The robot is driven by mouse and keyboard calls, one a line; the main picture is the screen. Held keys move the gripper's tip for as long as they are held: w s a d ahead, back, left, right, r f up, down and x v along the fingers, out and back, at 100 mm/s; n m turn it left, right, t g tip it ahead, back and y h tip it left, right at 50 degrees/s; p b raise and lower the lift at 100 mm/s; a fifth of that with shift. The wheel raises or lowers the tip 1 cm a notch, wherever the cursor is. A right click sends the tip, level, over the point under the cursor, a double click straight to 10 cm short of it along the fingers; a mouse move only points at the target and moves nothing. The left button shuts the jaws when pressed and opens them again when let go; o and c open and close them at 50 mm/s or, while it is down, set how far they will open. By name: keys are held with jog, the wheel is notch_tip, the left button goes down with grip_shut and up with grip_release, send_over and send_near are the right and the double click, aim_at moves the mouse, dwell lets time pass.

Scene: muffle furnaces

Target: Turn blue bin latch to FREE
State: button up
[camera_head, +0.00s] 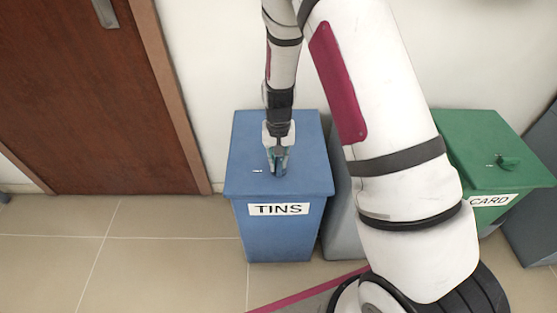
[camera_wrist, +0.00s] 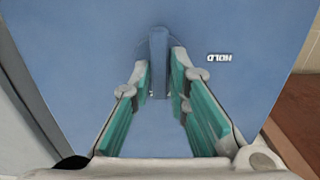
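The blue bin (camera_head: 280,235), labelled TINS, stands against the wall in the head view. Its flat lid fills most of the wrist view (camera_wrist: 80,60). A narrow blue latch (camera_wrist: 158,62) stands on the lid, with the word HOLD to its right, upside down in the wrist view. My gripper (camera_head: 278,170) points down at the lid, and its teal-padded fingers (camera_wrist: 161,70) lie on both sides of the latch. The fingertips are very close to it; I cannot tell whether they press on it. No FREE mark is visible.
A green bin (camera_head: 490,160) labelled CARD stands to the right, with a grey bin (camera_head: 342,225) between, partly behind my arm. A dark bin (camera_head: 543,150) is at the far right. A brown door (camera_head: 95,100) is at the left.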

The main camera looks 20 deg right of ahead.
jog(key=shift+o, duration=0.9)
notch_tip(320, 180, up, 12)
dwell(0.5)
notch_tip(320, 180, up, 14)
jog(key=n+t+p, duration=0.1)
jog(key=p, duration=0.2)
send_over(279, 163)
jog(key=s, duration=0.7)
jog(key=s+r+n+t+p, duration=0.1)
jog(key=s+r+p, duration=0.3)
jog(key=s+r, duration=0.5)
jog(key=s+r+n+t+p, duration=0.1)
jog(key=s+r+p, duration=0.3)
jog(key=s+r, duration=0.5)
jog(key=s+t, duration=0.1)
jog(key=s, duration=0.7)
jog(key=shift+n, duration=0.4)
